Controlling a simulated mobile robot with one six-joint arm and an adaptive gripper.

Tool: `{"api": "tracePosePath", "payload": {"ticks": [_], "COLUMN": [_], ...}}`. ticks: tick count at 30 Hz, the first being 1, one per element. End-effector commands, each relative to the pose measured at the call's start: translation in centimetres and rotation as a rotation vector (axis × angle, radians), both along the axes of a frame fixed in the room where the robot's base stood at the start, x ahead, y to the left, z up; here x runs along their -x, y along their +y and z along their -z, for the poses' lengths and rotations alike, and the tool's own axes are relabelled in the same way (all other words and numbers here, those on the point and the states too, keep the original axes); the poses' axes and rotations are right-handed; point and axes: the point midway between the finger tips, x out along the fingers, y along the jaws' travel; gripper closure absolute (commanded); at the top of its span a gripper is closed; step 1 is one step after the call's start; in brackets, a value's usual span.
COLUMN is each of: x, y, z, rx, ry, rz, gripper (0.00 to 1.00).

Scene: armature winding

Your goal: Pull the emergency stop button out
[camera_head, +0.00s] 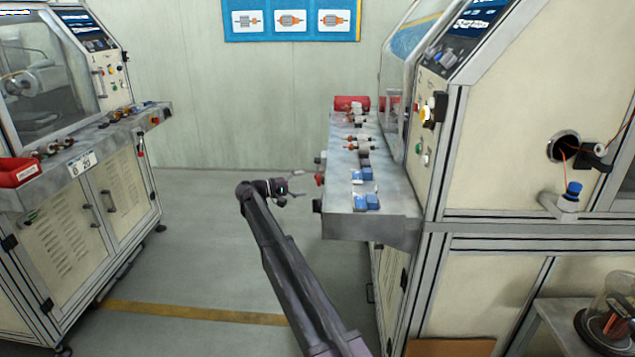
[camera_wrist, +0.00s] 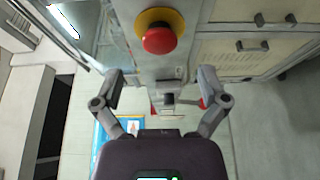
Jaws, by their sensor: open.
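The emergency stop button, a red mushroom head (camera_wrist: 159,39) on a yellow round base, is at the top middle of the wrist view, on a grey surface. In the head view a small red knob (camera_head: 320,180) at the left edge of the right machine's shelf appears to be this button. My gripper (camera_wrist: 160,82) is open and empty, its two fingers spread wide apart. The button lies beyond the fingertips, roughly centred between them, and they do not appear to touch it. In the head view my gripper (camera_head: 299,187) is just left of the shelf edge.
The right machine's grey shelf (camera_head: 388,224) carries blue blocks (camera_head: 367,202), several armatures and a red container (camera_head: 351,103). A second machine (camera_head: 70,235) with a red bin (camera_head: 18,172) stands at left. The floor between the machines is clear, with a yellow line (camera_head: 190,312).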

Motion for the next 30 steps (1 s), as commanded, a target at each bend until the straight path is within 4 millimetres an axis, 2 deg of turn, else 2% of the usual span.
{"api": "tracePosePath", "payload": {"ticks": [6, 12, 18, 27, 30], "x": [-1.0, -1.6, -1.8, -1.9, -1.9], "y": [-3.2, -5.1, -5.8, -5.8, -5.8], "z": [0.0, 0.0, 0.0, 0.0, 0.0], "rx": [0.0, 0.0, 0.0, 0.0, 0.0], "ry": [0.0, 0.0, 0.0, 0.0, 0.0], "rz": [0.001, -0.001, -0.001, -0.002, -0.003], "gripper": [0.07, 0.07, 0.07, 0.07, 0.37]}}
